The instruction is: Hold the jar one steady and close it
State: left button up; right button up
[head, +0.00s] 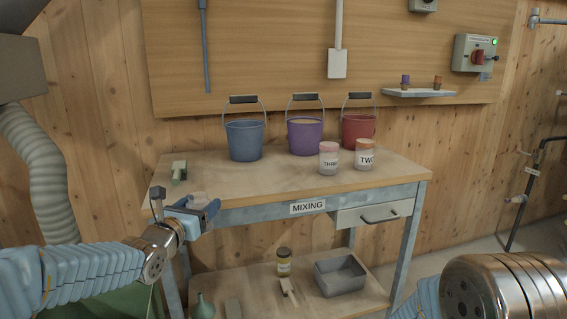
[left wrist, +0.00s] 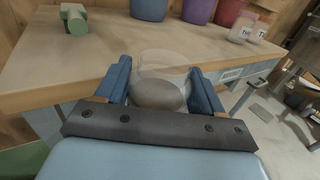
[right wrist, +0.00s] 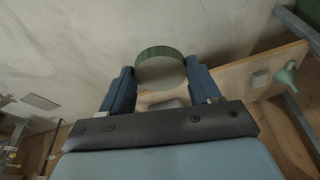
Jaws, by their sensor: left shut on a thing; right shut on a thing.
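A clear jar with greyish contents (left wrist: 160,68) is between the fingers of my left gripper (left wrist: 160,90), which is shut on it; no label shows on it. In the head view the left gripper (head: 196,213) holds the jar (head: 198,198) at the bench's front left corner. A round green-rimmed lid (right wrist: 160,70) is between the fingers of my right gripper (right wrist: 160,82), which is shut on it. The right gripper is out of the head view, which shows only part of my right arm at lower right. Jar and lid are apart.
On the bench (head: 280,184) stand jars THREE (head: 328,160) and TWO (head: 365,155), a blue bucket (head: 244,139), a purple bucket (head: 305,135), a red bucket (head: 358,131) and a green block-like item (head: 179,171).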

pick_arm(q)
jog(key=s+f+n+y, duration=0.1)
jog(key=s+f, duration=0.2)
jog(key=f, duration=0.7)
jog(key=s+f+n+y, duration=0.1)
jog(key=s+f, duration=0.3)
jog(key=f, duration=0.7)
jog(key=s+f+n+y, duration=0.1)
jog(key=s+f, duration=0.3)
jog(key=f, duration=0.7)
jog(key=shift+t+y, duration=0.3)
jog(key=shift+y, duration=0.5)
jog(key=shift+a, duration=0.1)
jog(key=s+d+f+m+g+h, duration=0.2)
jog(key=d+m+g+h, duration=0.2)
jog(key=d+m+h, duration=0.4)
jog(key=d+h, duration=0.3)
jog(key=d, duration=0.4)
jog(key=shift+d+h, duration=0.3)
jog(key=shift+d, duration=0.1)
jog(key=shift+f, duration=0.1)
